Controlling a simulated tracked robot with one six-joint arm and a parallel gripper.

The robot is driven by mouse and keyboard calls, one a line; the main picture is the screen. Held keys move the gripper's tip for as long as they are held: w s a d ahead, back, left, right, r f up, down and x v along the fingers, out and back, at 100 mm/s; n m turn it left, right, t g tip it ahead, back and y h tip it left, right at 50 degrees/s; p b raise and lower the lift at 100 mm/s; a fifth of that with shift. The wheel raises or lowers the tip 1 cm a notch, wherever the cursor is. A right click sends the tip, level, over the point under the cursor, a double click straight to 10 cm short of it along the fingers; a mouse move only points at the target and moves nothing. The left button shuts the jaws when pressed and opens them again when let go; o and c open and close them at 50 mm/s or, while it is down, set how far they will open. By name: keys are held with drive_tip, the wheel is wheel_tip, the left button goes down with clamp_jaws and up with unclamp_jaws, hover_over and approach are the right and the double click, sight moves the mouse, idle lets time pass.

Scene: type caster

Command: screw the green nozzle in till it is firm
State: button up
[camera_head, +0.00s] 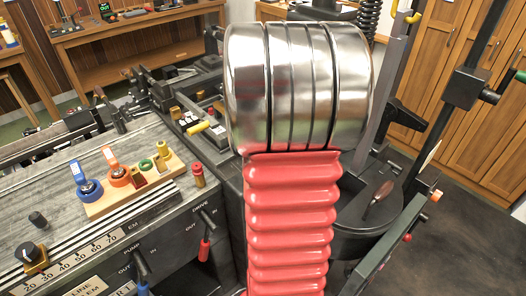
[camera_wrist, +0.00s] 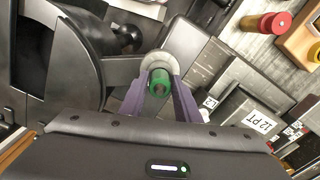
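The green nozzle (camera_wrist: 160,82) shows in the wrist view as a short green cylinder with a dark hole in its near end. It lies between the two purple fingers of my gripper (camera_wrist: 162,95), which look closed on its sides. Just beyond it is a round pale grey fitting (camera_wrist: 156,62) on a grey arm of the machine. The nozzle is in line with this fitting and seems to meet it; how deep it sits is hidden. In the head view my own arm blocks the gripper and nozzle.
A wooden rack (camera_head: 120,203) on the grey bench holds a blue-collared piece (camera_head: 88,188), an orange-collared piece (camera_head: 118,177) and a green ring (camera_head: 146,165). A red-topped brass knob (camera_head: 198,175) stands beside it. Dark machine parts crowd the fitting in the wrist view.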

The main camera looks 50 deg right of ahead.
drive_tip(key=o, duration=0.4)
wheel_tip(320, 180, up, 14)
drive_tip(key=shift+f, duration=0.15)
idle(0.6)
idle(0.9)
